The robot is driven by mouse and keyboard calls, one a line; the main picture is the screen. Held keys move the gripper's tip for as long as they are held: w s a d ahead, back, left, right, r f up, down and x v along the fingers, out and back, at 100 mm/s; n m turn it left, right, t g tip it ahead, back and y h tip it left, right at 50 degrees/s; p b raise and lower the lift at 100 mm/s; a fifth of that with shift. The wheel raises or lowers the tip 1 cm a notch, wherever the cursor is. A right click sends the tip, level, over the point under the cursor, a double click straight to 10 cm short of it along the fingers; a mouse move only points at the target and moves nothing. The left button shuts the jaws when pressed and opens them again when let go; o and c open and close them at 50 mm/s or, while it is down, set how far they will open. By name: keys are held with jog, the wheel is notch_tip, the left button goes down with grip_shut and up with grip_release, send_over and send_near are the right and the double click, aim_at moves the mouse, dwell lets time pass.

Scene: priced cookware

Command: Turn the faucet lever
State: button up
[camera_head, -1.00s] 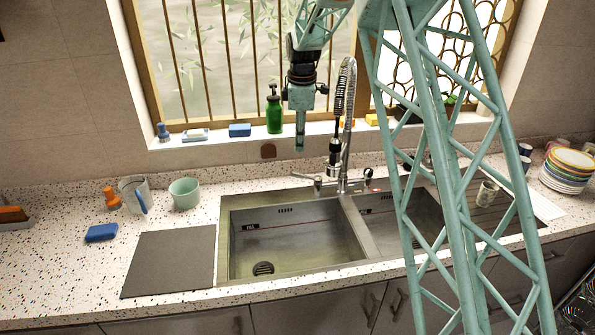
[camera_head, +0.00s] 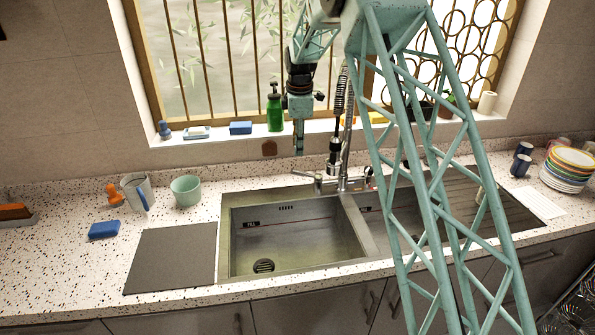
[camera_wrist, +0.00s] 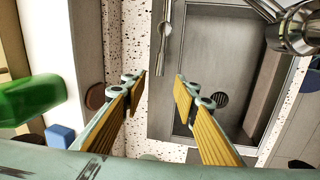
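The chrome faucet (camera_head: 345,150) with a coiled spring neck stands behind the sink. Its thin lever (camera_head: 303,174) points left from a short post beside the faucet base. In the wrist view, the lever (camera_wrist: 163,45) hangs down from the top edge, beyond and between the fingertips. My gripper (camera_head: 298,150) is above and just left of the faucet, pointing down over the back of the counter. In the wrist view my gripper (camera_wrist: 160,85) is open and empty, its yellow-padded fingers apart. It appears apart from the lever. A chrome faucet part (camera_wrist: 298,28) shows at upper right.
A green bottle (camera_head: 274,110) stands on the sill close behind my gripper; it also shows in the wrist view (camera_wrist: 30,100). The double sink (camera_head: 295,240) lies in front. Cups (camera_head: 186,190), a blue sponge (camera_head: 104,230) and a grey mat (camera_head: 172,262) are left; stacked plates (camera_head: 568,170) are right.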

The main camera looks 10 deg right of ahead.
aim_at(306, 173)
jog(key=shift+w+d+f+p, duration=0.15)
jog(key=shift+w+f, duration=0.25)
jog(key=shift+f, duration=1.85)
jog(key=shift+w+a+f+p, duration=0.1)
jog(key=shift+w+f, duration=0.35)
jog(key=shift+f, duration=1.75)
jog(key=shift+w+d+f+p, duration=0.15)
jog(key=shift+w+f, duration=0.25)
jog(key=shift+f, duration=1.85)
jog(key=shift+a, duration=0.1)
jog(key=shift+c, duration=0.9)
grip_shut()
